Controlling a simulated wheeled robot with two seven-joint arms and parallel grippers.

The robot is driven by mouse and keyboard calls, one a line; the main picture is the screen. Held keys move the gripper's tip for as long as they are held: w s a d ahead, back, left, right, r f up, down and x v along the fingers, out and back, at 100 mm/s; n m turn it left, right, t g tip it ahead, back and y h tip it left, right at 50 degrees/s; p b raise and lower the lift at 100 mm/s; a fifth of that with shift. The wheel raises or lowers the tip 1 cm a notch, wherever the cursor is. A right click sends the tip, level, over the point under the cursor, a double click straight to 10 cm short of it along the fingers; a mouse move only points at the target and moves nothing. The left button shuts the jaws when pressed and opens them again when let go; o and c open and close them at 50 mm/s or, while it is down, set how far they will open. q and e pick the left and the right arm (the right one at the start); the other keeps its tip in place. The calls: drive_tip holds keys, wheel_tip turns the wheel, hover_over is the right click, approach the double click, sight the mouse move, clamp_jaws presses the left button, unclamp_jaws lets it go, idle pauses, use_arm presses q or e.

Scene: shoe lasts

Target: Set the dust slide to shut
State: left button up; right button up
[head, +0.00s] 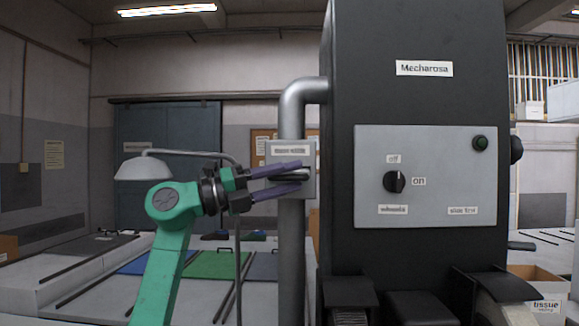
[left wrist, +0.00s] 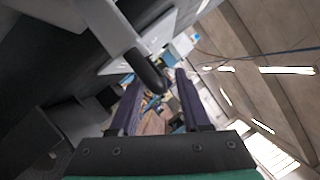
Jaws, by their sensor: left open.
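The dust slide is a grey plate (head: 304,152) with a label, set on the metal pipe left of the black machine. Its dark handle (head: 291,173) shows between my left gripper's fingers. My left gripper (head: 297,177) is open, its purple fingers above and below the handle. In the left wrist view a flat grey bar with a dark rounded grip (left wrist: 148,72) reaches in between the tips of my left gripper (left wrist: 158,80). I cannot tell whether a finger touches it. My right gripper is out of view.
The black machine (head: 420,95) fills the middle right, with a grey panel (head: 450,150) carrying a knob (head: 395,182) and labels. The grey pipe (head: 291,240) runs down beside it. Behind my left arm are a lamp (head: 143,170) and a bench with a green mat (head: 215,265).

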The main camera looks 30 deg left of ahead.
use_arm(q)
drive_tip(key=shift+w+d, duration=0.2)
drive_tip(key=shift+d, duration=0.1)
drive_tip(key=shift+a, duration=0.2)
clamp_jaws()
drive_tip(key=shift+s+a+r, duration=0.1)
drive_tip(key=shift+r, duration=0.05)
idle(0.9)
